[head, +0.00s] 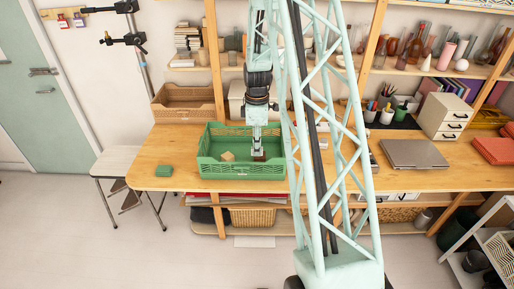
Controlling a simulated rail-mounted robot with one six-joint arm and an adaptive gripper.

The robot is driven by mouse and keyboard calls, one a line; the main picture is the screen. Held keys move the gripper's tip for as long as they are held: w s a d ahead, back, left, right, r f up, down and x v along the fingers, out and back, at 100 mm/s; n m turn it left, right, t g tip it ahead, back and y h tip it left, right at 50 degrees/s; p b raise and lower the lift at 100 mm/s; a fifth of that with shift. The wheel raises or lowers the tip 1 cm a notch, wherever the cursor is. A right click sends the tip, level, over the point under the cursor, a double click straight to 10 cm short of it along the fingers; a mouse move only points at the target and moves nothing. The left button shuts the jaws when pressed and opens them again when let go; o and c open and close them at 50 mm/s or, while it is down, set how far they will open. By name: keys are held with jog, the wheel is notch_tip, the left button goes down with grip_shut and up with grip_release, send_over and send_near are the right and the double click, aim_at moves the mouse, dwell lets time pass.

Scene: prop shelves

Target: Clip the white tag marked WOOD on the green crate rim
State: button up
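The green crate (212,171) stands on the wooden table, left of my arm's lattice column. My gripper (259,157) points down inside the crate's outline, towards its right side and near the front wall. It is too small here to tell whether its fingers are open or shut, or whether they hold anything. A small tan block (228,156) lies in the crate, left of my gripper. I cannot make out a white tag marked WOOD, nor any lettering on the crate rim.
My column hides part of the table right of the crate. A grey laptop (413,153) and a drawer unit (443,116) are farther right.

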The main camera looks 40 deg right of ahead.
aim_at(257, 163)
jog(key=shift+f+b, duration=0.7)
jog(key=shift+f, duration=1.2)
jog(key=shift+f+b, duration=0.15)
jog(key=shift+b, duration=0.45)
dwell(1.0)
jog(key=shift+f+b, duration=0.85)
jog(key=shift+f, duration=0.3)
dwell(3.4)
